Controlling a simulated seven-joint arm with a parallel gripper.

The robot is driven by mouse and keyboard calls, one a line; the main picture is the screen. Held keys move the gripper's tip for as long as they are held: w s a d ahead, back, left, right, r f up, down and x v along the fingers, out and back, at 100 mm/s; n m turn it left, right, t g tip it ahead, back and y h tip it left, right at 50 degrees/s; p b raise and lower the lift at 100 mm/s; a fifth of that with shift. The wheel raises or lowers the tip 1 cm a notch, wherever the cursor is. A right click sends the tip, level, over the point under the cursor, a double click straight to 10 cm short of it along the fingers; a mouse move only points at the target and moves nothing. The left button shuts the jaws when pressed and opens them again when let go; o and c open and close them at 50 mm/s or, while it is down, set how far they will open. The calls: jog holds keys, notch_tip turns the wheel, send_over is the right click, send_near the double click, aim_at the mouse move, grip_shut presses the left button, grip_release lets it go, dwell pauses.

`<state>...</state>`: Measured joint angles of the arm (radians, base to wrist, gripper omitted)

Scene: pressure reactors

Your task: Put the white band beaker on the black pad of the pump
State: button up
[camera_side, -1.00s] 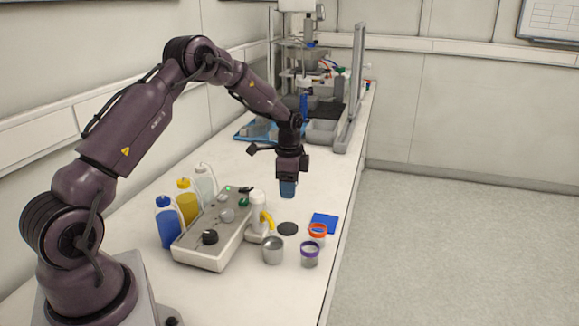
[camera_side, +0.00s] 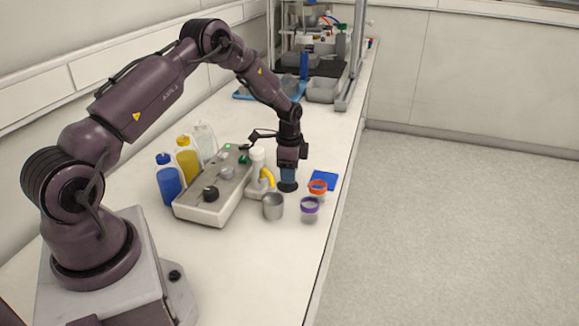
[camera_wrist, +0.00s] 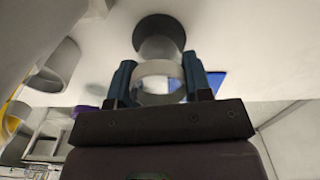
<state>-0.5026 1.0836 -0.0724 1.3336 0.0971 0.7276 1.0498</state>
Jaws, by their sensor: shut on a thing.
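My gripper (camera_side: 288,174) points down over the round black pad (camera_side: 288,188) beside the pump. In the wrist view, its two blue fingers (camera_wrist: 162,82) are shut on the white band beaker (camera_wrist: 158,70), one on each side. The beaker is clear with a pale ring at its rim. Its far end overlaps the black pad (camera_wrist: 158,22) in the wrist view. I cannot tell whether its base touches the pad. In the side view the fingers hide the beaker. The pump (camera_side: 256,172), white with a yellow spout, stands just left of the pad.
An orange-rimmed beaker (camera_side: 317,187), a purple-banded beaker (camera_side: 310,208) and a grey metal cup (camera_side: 273,206) stand close by. A blue square pad (camera_side: 323,180) lies right of the gripper. A control box (camera_side: 213,187) and several bottles (camera_side: 187,162) stand left.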

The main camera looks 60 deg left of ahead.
dwell(0.7)
jog(key=shift+f, duration=0.3)
jog(key=shift+f, duration=0.25)
dwell(0.4)
jog(key=o, duration=1.5)
jog(key=shift+c, duration=0.2)
jog(key=shift+r, duration=3.5)
